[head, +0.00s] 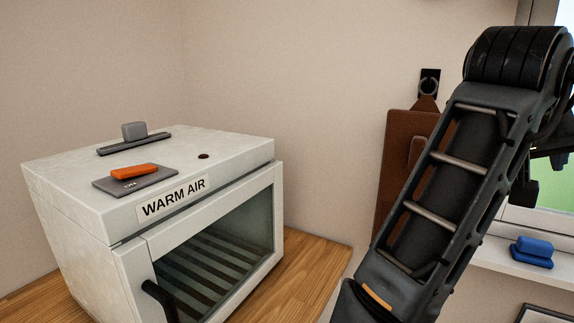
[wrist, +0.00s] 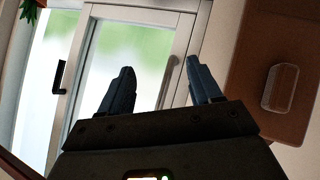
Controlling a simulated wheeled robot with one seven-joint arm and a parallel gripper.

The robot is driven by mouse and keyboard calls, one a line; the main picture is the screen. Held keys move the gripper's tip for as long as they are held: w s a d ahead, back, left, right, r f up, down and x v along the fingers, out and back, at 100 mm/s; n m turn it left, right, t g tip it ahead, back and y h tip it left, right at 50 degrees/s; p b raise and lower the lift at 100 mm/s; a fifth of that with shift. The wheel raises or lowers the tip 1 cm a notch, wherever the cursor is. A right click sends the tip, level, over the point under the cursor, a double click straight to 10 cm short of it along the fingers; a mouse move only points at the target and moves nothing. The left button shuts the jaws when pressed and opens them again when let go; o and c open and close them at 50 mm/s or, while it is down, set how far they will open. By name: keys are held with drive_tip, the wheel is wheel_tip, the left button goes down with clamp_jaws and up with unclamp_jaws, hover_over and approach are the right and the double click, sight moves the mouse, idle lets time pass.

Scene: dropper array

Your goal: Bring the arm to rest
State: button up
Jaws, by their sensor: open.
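My gripper (wrist: 158,80) shows in the wrist view with its two dark blue fingers spread apart and nothing between them. Behind the fingers is a white-framed window (wrist: 125,45). In the head view my arm stands raised at the right, bent at its upper joint. The gripper fingers cannot be made out in the head view.
A white warm-air cabinet (head: 120,236) with a glass door stands on a wooden top (head: 305,262) at the left. A brown board (head: 397,150) hangs behind my arm. A blue object (head: 532,250) sits on the sill.

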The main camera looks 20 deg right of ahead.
wheel_tip(320, 180, down, 10)
drive_tip(key=w+a+n+t+h, duration=0.2)
drive_tip(key=n+t+h, duration=0.1)
drive_tip(key=n+t, duration=0.6)
drive_tip(key=s+a+f+n+t+y, duration=0.35)
drive_tip(key=s+a+f+y, duration=0.35)
drive_tip(key=f, duration=0.4)
drive_tip(key=s+a+f+y, duration=0.2)
drive_tip(key=s+a+f, duration=0.2)
drive_tip(key=s, duration=0.2)
drive_tip(key=s+a+f+y, duration=0.3)
drive_tip(key=s+a, duration=0.1)
drive_tip(key=s, duration=0.2)
drive_tip(key=s+a+m, duration=0.2)
drive_tip(key=s, duration=0.5)
drive_tip(key=s+a+r+m+g+y, duration=0.1)
drive_tip(key=s+a+m, duration=0.1)
drive_tip(key=s, duration=0.5)
drive_tip(key=shift+s+a, duration=0.2)
drive_tip(key=shift+a, duration=0.55)
